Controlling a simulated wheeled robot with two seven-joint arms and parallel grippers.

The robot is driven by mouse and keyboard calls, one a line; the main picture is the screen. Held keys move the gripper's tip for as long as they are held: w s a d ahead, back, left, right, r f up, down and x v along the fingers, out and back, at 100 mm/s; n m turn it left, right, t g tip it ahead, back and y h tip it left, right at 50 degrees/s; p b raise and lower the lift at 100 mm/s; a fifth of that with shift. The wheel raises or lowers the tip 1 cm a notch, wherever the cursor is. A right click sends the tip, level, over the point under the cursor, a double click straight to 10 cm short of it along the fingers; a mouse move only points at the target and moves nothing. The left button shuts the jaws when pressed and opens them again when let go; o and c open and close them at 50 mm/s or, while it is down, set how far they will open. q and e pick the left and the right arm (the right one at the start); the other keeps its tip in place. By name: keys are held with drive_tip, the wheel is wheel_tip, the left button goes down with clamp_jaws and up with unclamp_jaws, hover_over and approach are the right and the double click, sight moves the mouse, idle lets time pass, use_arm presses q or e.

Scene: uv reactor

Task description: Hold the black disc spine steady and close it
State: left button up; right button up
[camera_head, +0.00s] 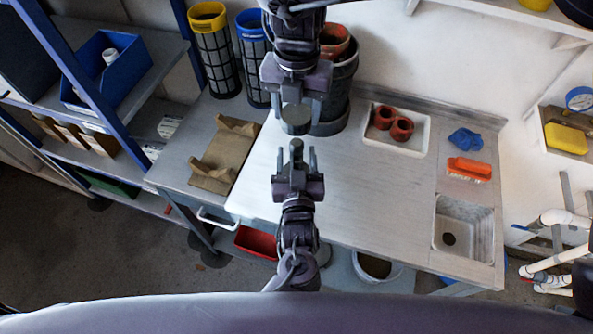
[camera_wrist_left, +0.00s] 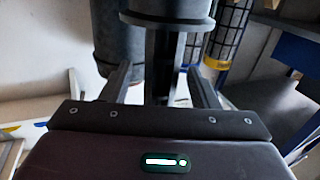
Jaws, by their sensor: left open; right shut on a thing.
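My right gripper (camera_head: 296,95) comes down from the top in the head view. It is shut on a dark grey round-ended piece (camera_head: 295,120), apparently the disc spine's end. My left gripper (camera_head: 297,162) is open just below it, fingers pointing up the picture. A dark knob (camera_head: 297,145) shows between its fingers. In the left wrist view a dark upright bar (camera_wrist_left: 164,70) stands between the open fingers, with a gap on each side. A dark disc (camera_wrist_left: 168,8) tops it. How the bar joins the held piece is hidden.
A dark vessel (camera_head: 338,95) with a reddish inside stands behind my right gripper. Yellow-rimmed (camera_head: 208,45) and blue-rimmed (camera_head: 254,60) mesh cylinders stand left of it. A wooden cradle (camera_head: 220,160) lies left; a white tray (camera_head: 410,143) and sink (camera_head: 463,235) are right. The middle bench (camera_head: 365,200) is clear.

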sight(297, 141)
use_arm(q)
drive_tip(key=shift+w, duration=0.95)
clamp_jaws()
use_arm(e)
drive_tip(key=shift+f, duration=2.5)
